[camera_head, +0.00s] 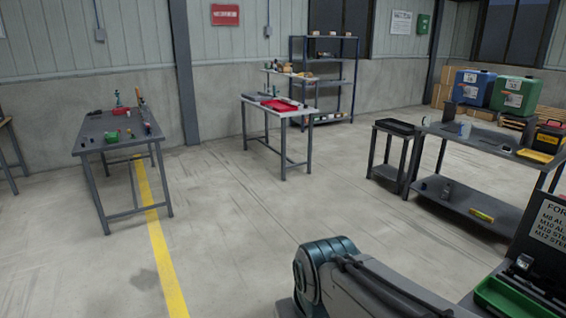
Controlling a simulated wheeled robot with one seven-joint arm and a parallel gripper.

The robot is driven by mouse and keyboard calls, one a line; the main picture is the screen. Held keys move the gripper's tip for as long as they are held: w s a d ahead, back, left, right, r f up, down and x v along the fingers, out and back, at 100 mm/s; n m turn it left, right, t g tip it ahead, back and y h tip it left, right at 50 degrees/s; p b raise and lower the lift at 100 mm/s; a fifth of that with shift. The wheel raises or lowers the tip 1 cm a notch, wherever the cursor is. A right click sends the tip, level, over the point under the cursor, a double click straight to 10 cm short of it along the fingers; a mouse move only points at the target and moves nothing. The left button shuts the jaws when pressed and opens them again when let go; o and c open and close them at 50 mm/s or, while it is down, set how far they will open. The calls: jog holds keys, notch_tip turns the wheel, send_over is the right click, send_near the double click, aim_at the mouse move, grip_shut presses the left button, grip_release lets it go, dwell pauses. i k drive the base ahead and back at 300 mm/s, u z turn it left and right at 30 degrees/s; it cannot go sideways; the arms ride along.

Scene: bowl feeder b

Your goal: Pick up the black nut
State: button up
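I cannot make out a black nut anywhere in the head camera view; small parts on the tables are too small to identify. My arm shows at the bottom centre, but its gripper end is not in view. At the bottom right is a dark bench or machine with a green tray (510,301) and a small metallic piece above the tray's left edge, too small to name. A sign panel (551,224) with printed lines about M8, M10 and M12 stands behind the tray, cut off by the picture edge.
A grey table (98,143) with small items stands left. Another table (300,112) with a red tray (279,106) stands mid-room before a shelf rack (352,76). A workbench (491,141) and small black stand (396,128) are right. The floor between is clear.

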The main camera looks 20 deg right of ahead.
aim_at(509, 274)
jog(key=z, duration=0.25)
jog(key=i, duration=1.7)
jog(key=z, duration=1)
jog(key=i, duration=1.15)
jog(key=z, duration=1.9)
jog(key=i, duration=0.9)
jog(key=z, duration=0.75)
